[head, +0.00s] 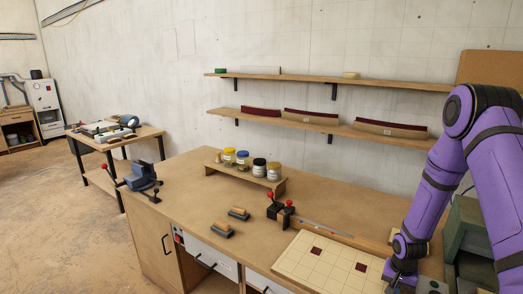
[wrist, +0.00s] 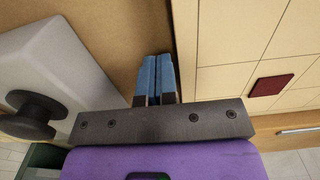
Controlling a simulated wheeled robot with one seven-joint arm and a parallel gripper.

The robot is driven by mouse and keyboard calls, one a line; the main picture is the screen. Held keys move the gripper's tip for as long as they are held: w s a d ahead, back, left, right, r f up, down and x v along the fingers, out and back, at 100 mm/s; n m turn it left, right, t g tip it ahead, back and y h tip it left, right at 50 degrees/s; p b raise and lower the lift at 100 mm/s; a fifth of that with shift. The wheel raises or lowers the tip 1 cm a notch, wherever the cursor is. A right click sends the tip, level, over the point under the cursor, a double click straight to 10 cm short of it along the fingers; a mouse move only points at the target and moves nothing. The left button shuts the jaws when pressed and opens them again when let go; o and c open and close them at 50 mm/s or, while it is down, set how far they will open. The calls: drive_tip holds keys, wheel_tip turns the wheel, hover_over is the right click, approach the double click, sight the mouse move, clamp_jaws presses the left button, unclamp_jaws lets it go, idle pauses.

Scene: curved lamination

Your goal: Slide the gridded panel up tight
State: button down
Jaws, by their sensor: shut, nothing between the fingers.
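The gridded panel (head: 322,270) is cream with thin grid lines and a few dark red squares. It lies flat on the bench at the front, close to a strip (head: 328,230) along its back edge. The panel also fills the right of the wrist view (wrist: 222,58). My gripper (wrist: 156,60) has its blue fingers pressed together with nothing between them. They are just beside one edge of the panel, over the brown bench; I cannot tell whether they touch it. In the head view my gripper is at the panel's right end, its fingertips hidden.
A grey block with a black knob (wrist: 32,112) is left of my gripper in the wrist view. Red-knobbed clamps (head: 279,210) stand behind the panel's left corner. Two wood-handled blocks (head: 221,230) and a riser with jars (head: 240,172) are farther left. The bench's middle is clear.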

sight(372, 282)
drive_tip(key=shift+w+a, duration=0.55)
drive_tip(key=shift+a, duration=0.25)
drive_tip(key=shift+w+a, duration=0.55)
drive_tip(key=shift+a, duration=0.3)
drive_tip(key=shift+w+a, duration=0.55)
drive_tip(key=shift+a, duration=0.25)
drive_tip(key=shift+w+a, duration=0.3)
drive_tip(key=shift+a, duration=0.15)
drive_tip(key=shift+r, duration=0.1)
drive_tip(key=shift+s+d+r, duration=0.25)
drive_tip(key=shift+d+r, duration=0.1)
drive_tip(key=shift+r, duration=0.1)
drive_tip(key=shift+s+d+r, duration=0.2)
drive_tip(key=shift+d+r, duration=0.1)
drive_tip(key=shift+r, duration=0.15)
drive_tip(key=shift+r, duration=0.1)
drive_tip(key=shift+r, duration=3.4)
